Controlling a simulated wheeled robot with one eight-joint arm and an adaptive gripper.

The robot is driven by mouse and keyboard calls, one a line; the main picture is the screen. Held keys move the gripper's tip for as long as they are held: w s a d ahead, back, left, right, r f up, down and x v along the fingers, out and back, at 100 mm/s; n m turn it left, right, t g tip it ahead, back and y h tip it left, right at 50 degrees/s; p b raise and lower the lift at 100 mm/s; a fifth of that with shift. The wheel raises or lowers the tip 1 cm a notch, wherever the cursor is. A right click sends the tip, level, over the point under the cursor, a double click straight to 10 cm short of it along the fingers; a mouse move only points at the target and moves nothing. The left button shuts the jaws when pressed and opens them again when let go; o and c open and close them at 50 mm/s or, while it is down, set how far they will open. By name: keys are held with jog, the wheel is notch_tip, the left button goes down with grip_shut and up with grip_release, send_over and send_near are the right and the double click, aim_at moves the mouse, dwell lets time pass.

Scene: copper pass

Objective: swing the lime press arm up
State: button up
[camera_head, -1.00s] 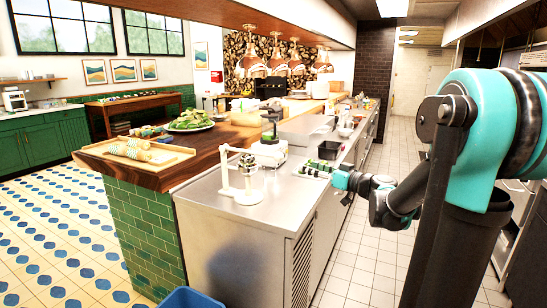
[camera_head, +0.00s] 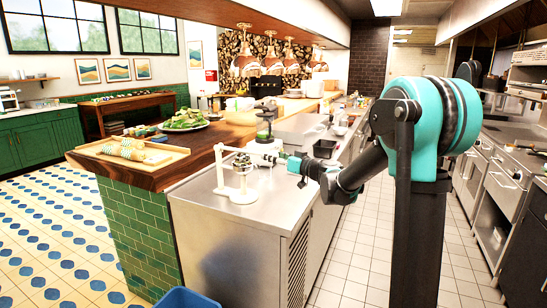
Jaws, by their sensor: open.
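The white lime press (camera_head: 220,170) stands near the front of the steel counter (camera_head: 205,205). It has a ring-like base, an upright post and a roughly level arm reaching right from the post's top. A small metal part (camera_head: 242,163) shows under that arm. My gripper (camera_head: 278,158) is at the right end of the press arm, reaching in from the right. Its fingers are small and partly lost against the counter, but they look open. I cannot tell whether they touch the arm.
Behind the press stands a blender-like machine (camera_head: 264,132). A black bin (camera_head: 325,148) sits behind my gripper. A wooden tray with rolls (camera_head: 165,158) and a plate of greens (camera_head: 184,122) lie left. The tiled aisle on the right is clear.

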jog(key=shift+a, duration=0.1)
grip_shut()
dwell(0.4)
jog(key=shift+r, duration=0.15)
